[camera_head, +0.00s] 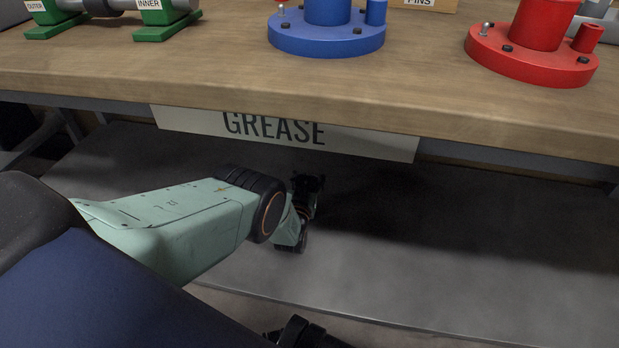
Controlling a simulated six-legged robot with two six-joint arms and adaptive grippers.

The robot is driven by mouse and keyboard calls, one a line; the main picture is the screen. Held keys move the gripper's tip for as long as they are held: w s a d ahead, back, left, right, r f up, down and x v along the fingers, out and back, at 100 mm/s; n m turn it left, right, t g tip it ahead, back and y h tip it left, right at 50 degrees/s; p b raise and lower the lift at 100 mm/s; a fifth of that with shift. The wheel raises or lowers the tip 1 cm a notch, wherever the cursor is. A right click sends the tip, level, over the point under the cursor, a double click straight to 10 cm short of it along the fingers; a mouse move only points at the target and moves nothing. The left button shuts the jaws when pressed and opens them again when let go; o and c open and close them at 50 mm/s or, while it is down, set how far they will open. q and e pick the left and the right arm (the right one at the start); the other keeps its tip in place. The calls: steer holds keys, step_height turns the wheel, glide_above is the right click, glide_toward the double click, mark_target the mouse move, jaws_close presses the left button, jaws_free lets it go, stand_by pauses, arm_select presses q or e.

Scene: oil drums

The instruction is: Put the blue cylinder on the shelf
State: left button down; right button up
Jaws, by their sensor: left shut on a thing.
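My left gripper (308,186) is at the end of the mint-green arm that comes in from the left. It is below the workbench, behind the arm's black wrist joint, over the grey lower shelf (440,270). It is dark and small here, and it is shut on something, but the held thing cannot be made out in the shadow. No separate blue cylinder is clearly visible on the lower shelf. A blue flanged part (326,38) with a cylindrical middle stands upright on the bench top, apart from the gripper.
The wooden bench top (420,90) overhangs the lower shelf, with a GREASE sign (285,131) hanging from its front edge. A red flanged part (532,50) and green stands (150,22) are on top. The lower shelf's right side looks clear.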

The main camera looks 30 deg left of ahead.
arm_select(q)
steer(key=shift+s, duration=0.25)
steer(key=c, duration=1.1)
jaws_free()
steer(key=shift+f, duration=0.15)
steer(key=shift+c, duration=0.2)
steer(key=o, duration=0.4)
steer(key=shift+r, duration=0.2)
steer(key=shift+o, duration=1.2)
steer(key=shift+f, duration=0.15)
steer(key=shift+r, duration=0.2)
steer(key=shift+s+d+p, duration=0.15)
steer(key=shift+s+p, duration=0.25)
steer(key=p+v, duration=0.5)
steer(key=v, duration=0.6)
